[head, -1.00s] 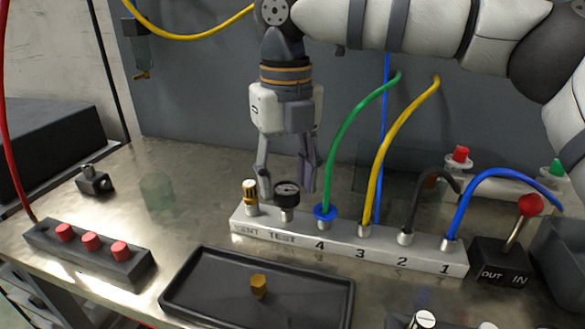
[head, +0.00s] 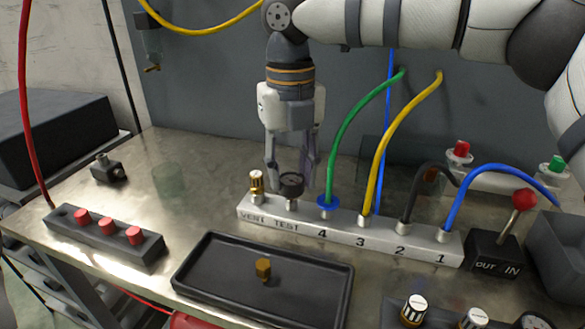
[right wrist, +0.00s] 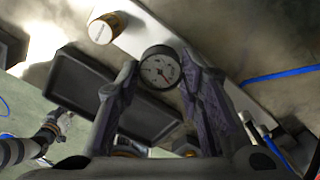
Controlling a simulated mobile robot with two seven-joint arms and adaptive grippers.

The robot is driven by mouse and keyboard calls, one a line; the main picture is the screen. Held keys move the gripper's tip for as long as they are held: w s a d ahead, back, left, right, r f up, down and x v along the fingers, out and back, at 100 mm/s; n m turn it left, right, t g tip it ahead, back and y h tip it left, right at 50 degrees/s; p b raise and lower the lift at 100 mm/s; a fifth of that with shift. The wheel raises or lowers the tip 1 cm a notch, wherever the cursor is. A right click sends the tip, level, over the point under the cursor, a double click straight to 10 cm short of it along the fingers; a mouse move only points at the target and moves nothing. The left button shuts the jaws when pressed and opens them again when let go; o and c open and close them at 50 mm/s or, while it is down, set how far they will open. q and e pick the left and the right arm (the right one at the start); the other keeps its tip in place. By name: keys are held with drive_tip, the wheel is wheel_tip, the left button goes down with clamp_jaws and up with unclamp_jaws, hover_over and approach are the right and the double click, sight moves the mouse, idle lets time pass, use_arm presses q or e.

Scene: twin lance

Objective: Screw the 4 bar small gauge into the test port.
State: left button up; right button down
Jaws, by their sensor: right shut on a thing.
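The small gauge (head: 291,183), with a black case and a round dial, sits upright over the fitting marked TEST on the metal port block (head: 340,236). Its lower end meets the fitting, but I cannot tell how far it is threaded. My right gripper (head: 290,186) comes down from above, shut on the gauge with one finger on each side. In the right wrist view the gauge's white dial with a red needle (right wrist: 160,68) shows between the fingertips; its numbers are too small to read. My left gripper does not show.
A brass fitting (head: 256,183) stands at VENT, close left of the gauge. Green (head: 345,125) and yellow (head: 392,130) hoses rise close on the right. A black tray (head: 330,290) holding a brass piece (head: 263,269) lies in front. The bench left of the block is mostly clear.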

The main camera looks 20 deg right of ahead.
drive_tip(key=m, duration=0.5)
drive_tip(key=shift+m, duration=0.3)
drive_tip(key=m, duration=1.3)
drive_tip(key=c, duration=1.3)
unclamp_jaws()
